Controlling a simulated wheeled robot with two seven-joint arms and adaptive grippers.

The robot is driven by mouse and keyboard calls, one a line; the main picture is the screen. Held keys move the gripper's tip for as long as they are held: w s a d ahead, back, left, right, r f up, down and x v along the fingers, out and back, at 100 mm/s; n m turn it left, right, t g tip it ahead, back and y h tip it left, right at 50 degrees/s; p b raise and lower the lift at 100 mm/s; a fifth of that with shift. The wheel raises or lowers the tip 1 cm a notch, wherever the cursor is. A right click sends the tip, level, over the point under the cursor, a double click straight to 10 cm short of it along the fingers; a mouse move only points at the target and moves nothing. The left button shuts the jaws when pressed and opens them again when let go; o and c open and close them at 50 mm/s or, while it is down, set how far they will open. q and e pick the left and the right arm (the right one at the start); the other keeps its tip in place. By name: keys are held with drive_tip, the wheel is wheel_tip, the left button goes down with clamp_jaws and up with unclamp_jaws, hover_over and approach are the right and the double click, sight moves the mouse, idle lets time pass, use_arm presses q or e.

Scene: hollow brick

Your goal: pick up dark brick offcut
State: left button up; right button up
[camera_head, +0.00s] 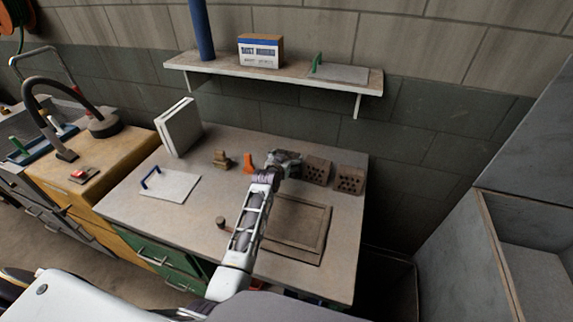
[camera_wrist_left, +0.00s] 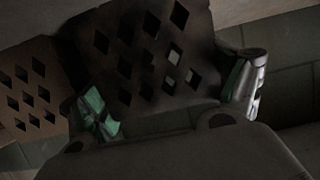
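A brown brick with diamond-shaped holes (camera_head: 318,171) stands on the bench top, right beside my left gripper. A second holed brick (camera_head: 350,181) stands to its right. My left gripper (camera_head: 291,160) is at the far side of the bench, close to the first brick. In the left wrist view a dark holed brick (camera_wrist_left: 140,55) fills the space between the two spread fingers (camera_wrist_left: 170,98). Whether the fingers touch it I cannot tell. Another holed brick (camera_wrist_left: 32,90) shows at the left there. My right gripper is not in view.
A framed panel (camera_head: 297,228) lies right of my arm. An orange item (camera_head: 249,163), a small brass-coloured item (camera_head: 222,160), a white board with blue handle (camera_head: 169,184) and a white upright block (camera_head: 178,128) stand to the left. A wall shelf (camera_head: 222,76) hangs above.

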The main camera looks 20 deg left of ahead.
use_arm(q)
drive_tip(key=shift+r, duration=0.1)
drive_tip(key=shift+c, duration=1.3)
drive_tip(key=shift+r, duration=0.1)
drive_tip(key=shift+r, duration=4.9)
